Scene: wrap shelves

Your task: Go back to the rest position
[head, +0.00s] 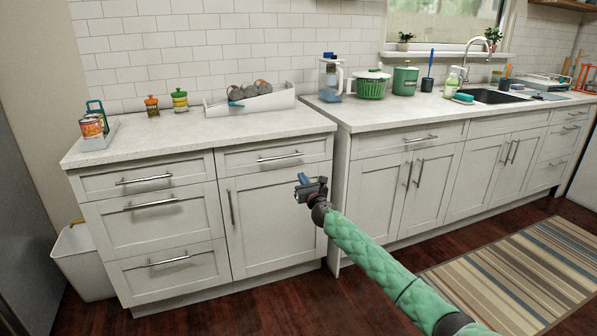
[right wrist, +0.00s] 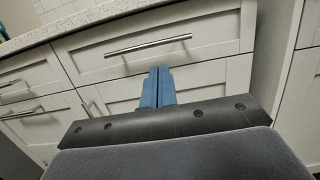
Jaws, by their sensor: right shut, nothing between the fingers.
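My right gripper (head: 304,181) is in front of the left cabinet (head: 268,215), at the height of its upper door edge. Its arm comes in from the lower right of the head view. In the right wrist view the blue fingers (right wrist: 157,88) are together with nothing between them. Behind them are a white drawer front and its bar handle (right wrist: 148,46). The fingers appear apart from the handle. My left gripper is not in view.
The left counter (head: 200,135) holds a tray of cans (head: 98,138), two small jars (head: 180,100) and a white bin with cans (head: 262,102). A striped rug (head: 520,270) lies on the floor.

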